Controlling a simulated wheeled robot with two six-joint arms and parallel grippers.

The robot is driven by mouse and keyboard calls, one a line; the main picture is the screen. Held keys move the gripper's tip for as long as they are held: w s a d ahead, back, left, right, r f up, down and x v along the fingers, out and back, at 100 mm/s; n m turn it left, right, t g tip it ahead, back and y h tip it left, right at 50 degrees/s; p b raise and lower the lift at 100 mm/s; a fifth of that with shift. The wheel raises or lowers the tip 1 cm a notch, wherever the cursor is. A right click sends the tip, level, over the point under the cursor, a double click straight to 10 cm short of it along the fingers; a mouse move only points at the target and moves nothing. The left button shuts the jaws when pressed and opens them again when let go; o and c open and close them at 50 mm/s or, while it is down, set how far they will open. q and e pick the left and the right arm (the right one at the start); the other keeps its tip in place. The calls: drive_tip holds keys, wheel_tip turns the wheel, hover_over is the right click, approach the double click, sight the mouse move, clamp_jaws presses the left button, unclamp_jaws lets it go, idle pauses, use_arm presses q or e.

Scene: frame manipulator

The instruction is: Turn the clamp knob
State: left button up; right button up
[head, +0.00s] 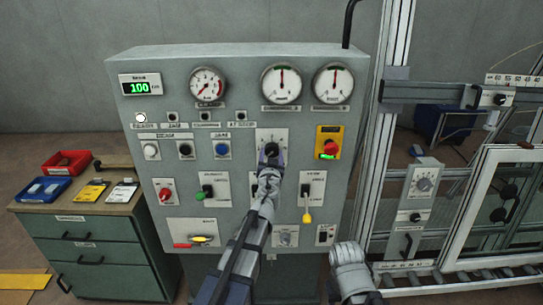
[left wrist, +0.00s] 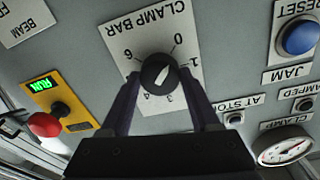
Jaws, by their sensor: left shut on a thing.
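The clamp knob (left wrist: 160,73) is a round black knob with a white pointer on a white dial plate (left wrist: 178,33) marked "CLAMP BAR", with numbers around it. The wrist view shows the plate upside down. In the head view the knob (head: 271,149) sits at the middle of the grey panel, below the left large gauge. My left gripper (left wrist: 162,84) has its two dark fingers on opposite sides of the knob, shut on it. My left arm covers part of the panel below the plate in the head view. Part of my right arm shows at the bottom, its gripper out of sight.
A blue button (head: 221,149) is left of the dial, and a red button on a yellow plate (head: 329,138) is right of it. Levers stand below. A drawer cabinet (head: 90,250) is at the left, a metal frame (head: 385,130) at the right.

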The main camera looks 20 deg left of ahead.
use_arm(q)
drive_tip(key=o, duration=1.4)
drive_tip(key=shift+c, duration=0.2)
drive_tip(key=v, duration=0.8)
